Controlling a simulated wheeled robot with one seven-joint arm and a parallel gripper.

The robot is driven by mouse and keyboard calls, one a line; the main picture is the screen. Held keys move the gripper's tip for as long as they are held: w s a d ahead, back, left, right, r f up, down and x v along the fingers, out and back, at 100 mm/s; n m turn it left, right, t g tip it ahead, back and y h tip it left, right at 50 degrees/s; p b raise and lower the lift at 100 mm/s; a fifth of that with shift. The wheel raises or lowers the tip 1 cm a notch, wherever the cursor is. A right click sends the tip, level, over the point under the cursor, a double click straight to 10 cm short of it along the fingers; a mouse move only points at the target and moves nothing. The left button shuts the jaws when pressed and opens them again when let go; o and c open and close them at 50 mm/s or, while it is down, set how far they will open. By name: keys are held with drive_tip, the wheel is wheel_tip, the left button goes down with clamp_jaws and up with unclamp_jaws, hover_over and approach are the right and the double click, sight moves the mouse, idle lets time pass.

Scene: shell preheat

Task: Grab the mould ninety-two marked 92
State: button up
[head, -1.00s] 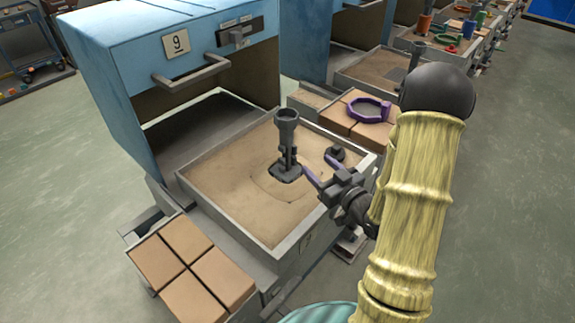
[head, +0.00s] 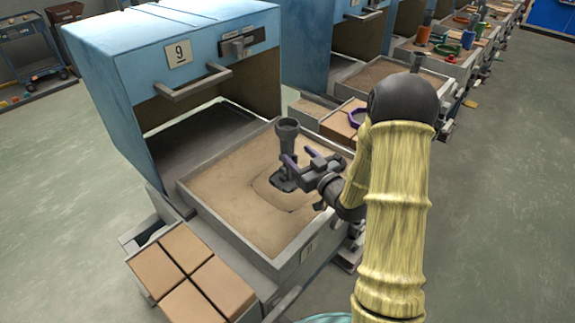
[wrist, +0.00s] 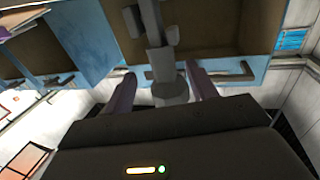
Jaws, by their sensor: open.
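A dark grey mould-like piece (head: 288,135) with a flared cup top and a narrow stem stands upright in the sand tray (head: 225,165). I cannot read a 92 on it. My gripper (head: 299,157) is open, its purple fingers reaching to either side of the stem. In the wrist view the grey piece (wrist: 158,60) runs between the two spread fingers of my gripper (wrist: 162,76), with gaps on both sides. Its foot is partly hidden behind my gripper in the head view.
A blue cabinet (head: 150,50) with a 9 plate and a handle (head: 195,85) stands behind the tray. Tan blocks (head: 188,270) lie at front left. Open floor is at the left.

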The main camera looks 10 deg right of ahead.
sight(284, 143)
drive_tip(key=shift+x, duration=1.4)
drive_tip(key=shift+x, duration=2.65)
drive_tip(key=shift+s+a, duration=0.15)
drive_tip(key=shift+r, duration=0.1)
clamp_jaws()
